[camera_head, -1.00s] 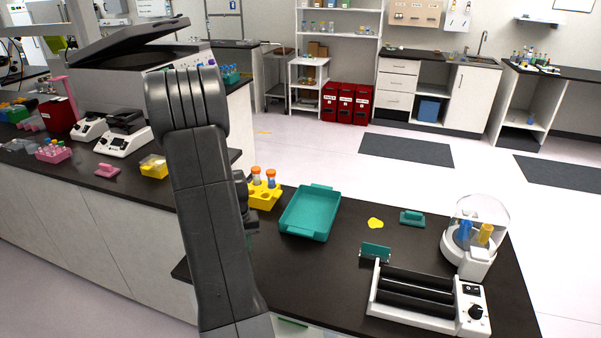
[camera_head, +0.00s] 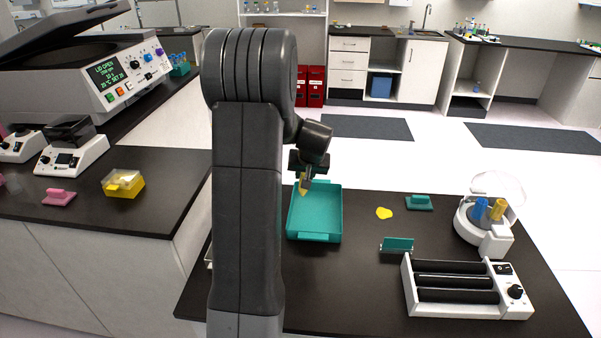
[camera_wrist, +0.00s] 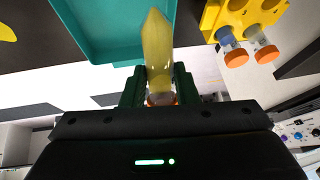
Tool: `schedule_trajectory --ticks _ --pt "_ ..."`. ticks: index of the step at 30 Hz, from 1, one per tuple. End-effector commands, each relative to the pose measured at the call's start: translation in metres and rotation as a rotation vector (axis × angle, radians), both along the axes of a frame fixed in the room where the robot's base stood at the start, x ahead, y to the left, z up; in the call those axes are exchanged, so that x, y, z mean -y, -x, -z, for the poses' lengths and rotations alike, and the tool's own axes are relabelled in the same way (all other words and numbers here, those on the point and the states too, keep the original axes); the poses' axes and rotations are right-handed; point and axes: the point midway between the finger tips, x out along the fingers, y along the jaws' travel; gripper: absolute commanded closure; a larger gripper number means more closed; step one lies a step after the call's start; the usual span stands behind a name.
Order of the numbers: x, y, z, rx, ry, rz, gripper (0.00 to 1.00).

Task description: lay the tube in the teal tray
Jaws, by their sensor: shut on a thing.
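My gripper (camera_head: 309,176) is shut on a tube (camera_wrist: 158,52) with yellow contents, a pointed end and an orange cap end between the fingers. In the head view the tube's yellow part (camera_head: 304,191) shows below my gripper, over the far left part of the teal tray (camera_head: 320,218). In the wrist view my gripper (camera_wrist: 159,88) grips it near the cap, with the pointed end reaching across the edge of the teal tray (camera_wrist: 100,32). The tray looks empty. I cannot tell how high the tube is above it.
A yellow rack (camera_wrist: 236,14) with two orange-capped tubes stands beside the tray in the wrist view; my arm hides it in the head view. A roller device (camera_head: 465,290), a domed centrifuge (camera_head: 483,222), a yellow patch (camera_head: 384,213) and a teal block (camera_head: 419,203) lie to the right.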

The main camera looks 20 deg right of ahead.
Motion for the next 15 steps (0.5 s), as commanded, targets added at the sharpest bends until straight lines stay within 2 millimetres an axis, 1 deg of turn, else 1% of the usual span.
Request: schedule_trajectory --ticks 5,8,15 --pt "0.000 0.000 0.013 -0.002 0.000 -0.001 1.00" --pt "-0.001 0.000 0.025 -0.003 -0.001 -0.001 1.00" --pt "-0.001 0.000 0.058 -0.002 -0.002 -0.001 1.00"
